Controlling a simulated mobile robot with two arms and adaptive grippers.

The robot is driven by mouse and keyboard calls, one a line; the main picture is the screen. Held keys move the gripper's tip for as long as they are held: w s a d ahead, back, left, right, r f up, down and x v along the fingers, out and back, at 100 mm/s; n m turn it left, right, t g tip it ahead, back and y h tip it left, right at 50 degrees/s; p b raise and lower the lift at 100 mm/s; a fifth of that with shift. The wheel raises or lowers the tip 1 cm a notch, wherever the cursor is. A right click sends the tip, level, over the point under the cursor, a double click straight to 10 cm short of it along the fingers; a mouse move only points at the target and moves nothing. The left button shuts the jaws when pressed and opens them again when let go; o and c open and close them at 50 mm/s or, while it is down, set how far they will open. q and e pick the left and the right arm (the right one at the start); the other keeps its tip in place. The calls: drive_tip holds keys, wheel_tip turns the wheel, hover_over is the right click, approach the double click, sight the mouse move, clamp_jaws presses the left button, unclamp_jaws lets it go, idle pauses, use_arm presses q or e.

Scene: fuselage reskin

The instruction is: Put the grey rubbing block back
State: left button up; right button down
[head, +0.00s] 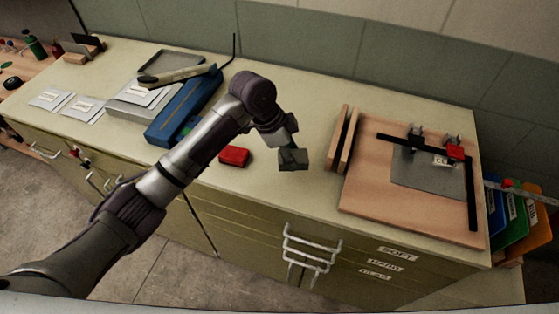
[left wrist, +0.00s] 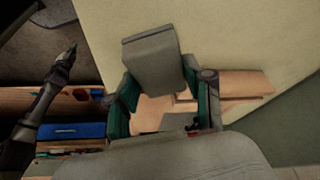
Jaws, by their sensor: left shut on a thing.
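The grey rubbing block (head: 293,159) is held by my left gripper (head: 284,142) above the bench top, left of the upright wooden pieces. In the left wrist view the grey block (left wrist: 152,62) shows at the green-padded fingers (left wrist: 162,98), which are shut on it. Its underside is hidden. A dark arm, seemingly my right one, stands at the left of the left wrist view with its small gripper end (left wrist: 68,56). I cannot tell its finger state.
A red block (head: 234,157) lies on the bench (head: 270,195) near a blue box (head: 172,126). Two upright wooden pieces (head: 343,140) stand beside a wooden board (head: 375,200) with a clamped grey sheet (head: 425,175). Coloured folders (head: 514,222) stand beyond the right end. The bench's front middle is clear.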

sight(281, 175)
use_arm(q)
drive_tip(key=shift+a+f, duration=0.35)
drive_tip(key=shift+a, duration=0.45)
drive_tip(key=shift+w+a+f, duration=0.1)
drive_tip(key=shift+a+f, duration=0.1)
drive_tip(key=shift+a, duration=0.1)
drive_tip(key=shift+a+f, duration=0.1)
drive_tip(key=shift+f, duration=0.15)
wheel_tip(281, 175, down, 4)
drive_tip(key=shift+r+p, duration=0.1)
drive_tip(key=shift+p, duration=0.7)
use_arm(e)
drive_tip(key=shift+s+a+r, duration=0.1)
drive_tip(key=shift+a+r, duration=0.2)
drive_tip(key=shift+r, duration=0.2)
drive_tip(key=shift+a+r, duration=0.3)
drive_tip(key=shift+r, duration=0.2)
use_arm(q)
drive_tip(key=o, duration=1.1)
use_arm(e)
drive_tip(key=shift+d, duration=0.25)
